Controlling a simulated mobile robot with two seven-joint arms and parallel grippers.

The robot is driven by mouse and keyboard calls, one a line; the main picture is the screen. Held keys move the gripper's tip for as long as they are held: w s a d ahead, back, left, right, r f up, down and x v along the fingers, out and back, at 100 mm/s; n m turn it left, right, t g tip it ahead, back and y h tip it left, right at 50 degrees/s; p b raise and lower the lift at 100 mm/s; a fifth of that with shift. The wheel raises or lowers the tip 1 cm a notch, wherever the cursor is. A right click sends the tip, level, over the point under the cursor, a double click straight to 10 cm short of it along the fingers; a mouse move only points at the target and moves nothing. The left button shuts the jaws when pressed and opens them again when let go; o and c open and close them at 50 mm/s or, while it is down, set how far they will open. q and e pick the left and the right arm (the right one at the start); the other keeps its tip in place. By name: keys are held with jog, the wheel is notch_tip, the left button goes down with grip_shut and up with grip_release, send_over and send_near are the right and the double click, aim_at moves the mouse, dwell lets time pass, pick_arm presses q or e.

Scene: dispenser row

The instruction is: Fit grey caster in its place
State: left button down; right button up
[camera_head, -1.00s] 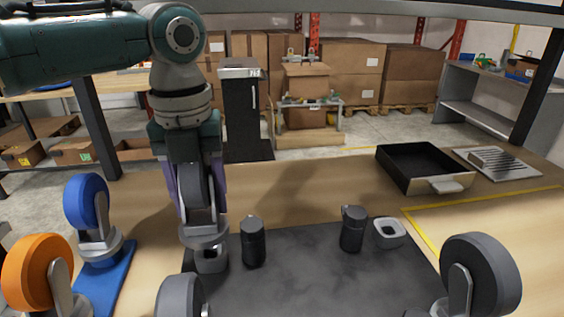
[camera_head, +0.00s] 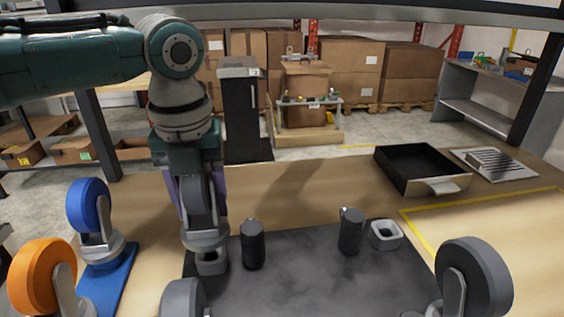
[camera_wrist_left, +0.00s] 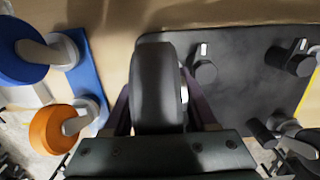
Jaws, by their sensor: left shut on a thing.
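My left gripper (camera_head: 195,188) is shut on a grey caster (camera_head: 201,205), wheel up and mounting end down. The caster's dark wheel also fills the middle of the left wrist view (camera_wrist_left: 157,88), between the purple fingers. The caster's round base is right over a light square socket (camera_head: 211,263) at the left edge of the dark mat (camera_head: 310,270). I cannot tell whether it is seated in it. A similar empty socket (camera_head: 386,234) stands at the mat's right side. My right gripper is not in view.
Two black cylinders (camera_head: 252,245) (camera_head: 350,232) stand on the mat. Blue (camera_head: 89,205) and orange (camera_head: 42,275) casters stand at left, by a blue strip (camera_head: 110,278). Grey-wheeled casters stand at the near edge (camera_head: 183,299) (camera_head: 478,280). An open black tray (camera_head: 430,186) lies back right.

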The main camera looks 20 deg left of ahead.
aim_at(205, 221)
pick_arm(q)
jog(key=shift+f+b, duration=1.25)
jog(key=shift+f, duration=0.6)
jog(key=shift+c, duration=0.6)
grip_release()
